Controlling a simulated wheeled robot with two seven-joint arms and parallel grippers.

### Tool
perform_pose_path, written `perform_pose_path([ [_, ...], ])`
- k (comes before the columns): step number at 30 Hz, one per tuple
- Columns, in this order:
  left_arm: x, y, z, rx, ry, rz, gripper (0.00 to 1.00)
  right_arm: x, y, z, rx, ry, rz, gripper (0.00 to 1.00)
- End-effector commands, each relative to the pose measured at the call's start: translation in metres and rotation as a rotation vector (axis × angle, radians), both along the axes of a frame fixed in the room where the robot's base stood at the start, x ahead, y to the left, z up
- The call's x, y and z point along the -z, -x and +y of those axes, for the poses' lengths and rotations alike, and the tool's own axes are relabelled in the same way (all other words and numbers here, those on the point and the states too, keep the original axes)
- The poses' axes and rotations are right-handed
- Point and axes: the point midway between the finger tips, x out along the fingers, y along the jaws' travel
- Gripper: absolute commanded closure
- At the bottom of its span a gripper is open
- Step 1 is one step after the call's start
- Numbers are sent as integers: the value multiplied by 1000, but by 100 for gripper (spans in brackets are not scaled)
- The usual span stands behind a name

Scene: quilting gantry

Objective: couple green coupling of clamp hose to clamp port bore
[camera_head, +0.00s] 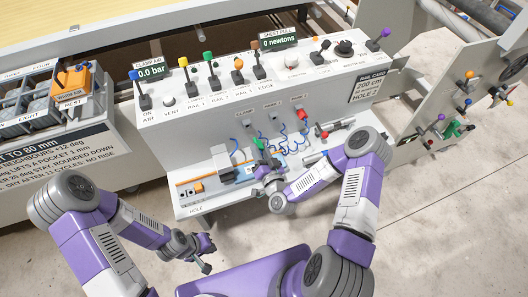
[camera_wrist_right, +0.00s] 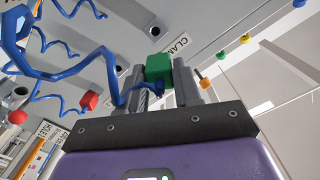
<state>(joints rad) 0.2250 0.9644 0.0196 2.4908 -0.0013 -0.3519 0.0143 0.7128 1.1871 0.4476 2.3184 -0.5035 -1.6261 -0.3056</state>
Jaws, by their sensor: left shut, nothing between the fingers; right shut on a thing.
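The green coupling (camera_wrist_right: 158,67) of the clamp hose is between the fingertips of my right gripper (camera_wrist_right: 160,84), which is shut on it. A blue coiled hose (camera_wrist_right: 128,98) runs to it from the left. In the head view the green coupling (camera_head: 258,144) shows just above my right gripper (camera_head: 262,160), in front of the lower panel. A label beginning "CLA" (camera_wrist_right: 180,43) is just beyond the coupling in the wrist view. My left gripper (camera_head: 206,264) is shut and empty, low in front of the console.
Blue coiled hoses (camera_head: 286,135) hang on the panel's front near my right gripper. A red coupling (camera_wrist_right: 88,100) is left of it in the wrist view. Lever switches (camera_head: 211,68) line the console top.

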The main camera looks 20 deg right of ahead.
Motion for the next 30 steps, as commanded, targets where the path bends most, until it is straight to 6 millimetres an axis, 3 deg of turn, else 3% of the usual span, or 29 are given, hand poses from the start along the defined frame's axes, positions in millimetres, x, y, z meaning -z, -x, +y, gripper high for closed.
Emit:
perform_pose_path([
  [3, -4, 0, 0, 0, 0, 0, 100, 11, -1, 1, 1, -153, 4, 100],
  [7, -4, 0, 0, 0, 0, 0, 100, 16, -2, 2, 1, -224, 2, 100],
  [19, -3, 0, 0, 0, 0, 0, 100, 16, -2, 2, 0, -226, 3, 100],
  [30, 3, 0, 0, 0, 0, 0, 100, 16, -34, 4, 0, -225, 1, 100],
])
